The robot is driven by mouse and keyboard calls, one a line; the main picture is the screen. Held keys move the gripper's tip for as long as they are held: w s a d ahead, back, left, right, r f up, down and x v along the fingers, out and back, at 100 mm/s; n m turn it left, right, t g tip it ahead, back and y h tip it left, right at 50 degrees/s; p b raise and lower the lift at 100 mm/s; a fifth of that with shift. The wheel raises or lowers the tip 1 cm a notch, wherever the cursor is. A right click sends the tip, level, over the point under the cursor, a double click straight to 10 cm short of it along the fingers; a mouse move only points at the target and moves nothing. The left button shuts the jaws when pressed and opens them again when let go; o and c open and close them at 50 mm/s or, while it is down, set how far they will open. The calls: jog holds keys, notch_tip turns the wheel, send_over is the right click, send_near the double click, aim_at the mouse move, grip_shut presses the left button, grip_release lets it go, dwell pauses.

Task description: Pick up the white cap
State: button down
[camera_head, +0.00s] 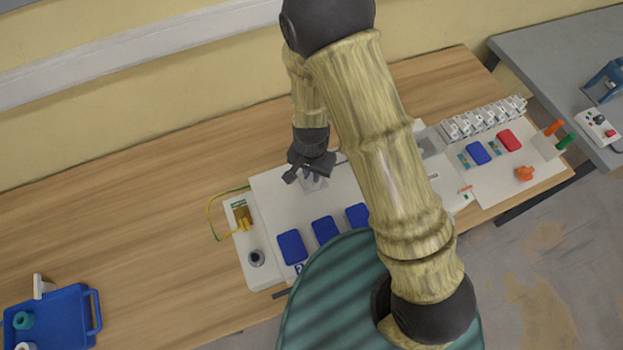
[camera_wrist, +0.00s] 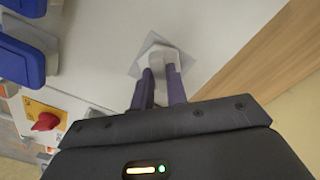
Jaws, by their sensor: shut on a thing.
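The white cap (camera_wrist: 161,58) shows in the wrist view between the two fingertips of my gripper (camera_wrist: 161,75). My gripper is shut on it. The cap is at a grey square patch (camera_wrist: 178,66) on the white panel; I cannot tell whether it touches the panel. In the head view my gripper (camera_head: 303,178) is over the upper left part of the white panel (camera_head: 272,200). There the fingers and wrist mostly hide the cap.
Blue covers (camera_head: 292,247) line the panel's front edge. A blue tray (camera_head: 62,310) stands at the lower left. A red knob (camera_wrist: 46,121) shows in the wrist view. The left tabletop is mostly clear.

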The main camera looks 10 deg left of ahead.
aim_at(312, 176)
notch_tip(312, 176, up, 10)
jog(key=b, duration=0.1)
dwell(0.6)
dwell(0.5)
